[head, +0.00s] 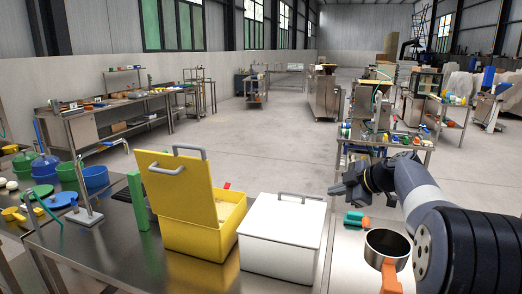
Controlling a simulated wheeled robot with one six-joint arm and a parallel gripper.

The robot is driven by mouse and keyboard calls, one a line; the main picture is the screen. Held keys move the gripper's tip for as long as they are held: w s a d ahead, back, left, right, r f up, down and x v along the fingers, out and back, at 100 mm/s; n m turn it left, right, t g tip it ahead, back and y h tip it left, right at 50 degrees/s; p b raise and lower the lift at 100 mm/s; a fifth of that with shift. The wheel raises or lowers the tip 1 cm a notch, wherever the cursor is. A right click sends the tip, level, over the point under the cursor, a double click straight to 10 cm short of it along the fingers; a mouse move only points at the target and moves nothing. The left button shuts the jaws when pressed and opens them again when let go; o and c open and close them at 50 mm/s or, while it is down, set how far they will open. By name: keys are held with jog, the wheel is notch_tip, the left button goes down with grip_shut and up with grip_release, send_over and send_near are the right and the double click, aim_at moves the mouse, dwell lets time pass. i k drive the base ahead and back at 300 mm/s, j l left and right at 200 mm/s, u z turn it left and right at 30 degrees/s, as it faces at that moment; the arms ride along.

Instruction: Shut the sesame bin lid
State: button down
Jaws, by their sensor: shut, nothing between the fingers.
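A yellow bin (205,238) stands on the steel table at the front middle, with a pale tan fill partly showing inside. Its yellow lid (183,188) stands raised, leaning up from the left side, with a grey handle (166,168) near its top. It is the only bin here with an open lid; no label is readable. A white bin (280,240) with its lid closed and a grey handle stands right beside it. My gripper (338,190) is shut and empty, in the air to the right of both bins, apart from the lid.
A steel pot (388,245) with an orange handle and a green-and-orange tool (356,219) lie right of the white bin. A green block (138,202) and a bent metal tap (85,214) stand left of the yellow bin. Open floor lies behind.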

aim_at(178, 187)
jog(key=k+l+u, duration=0.1)
jog(key=u, duration=1)
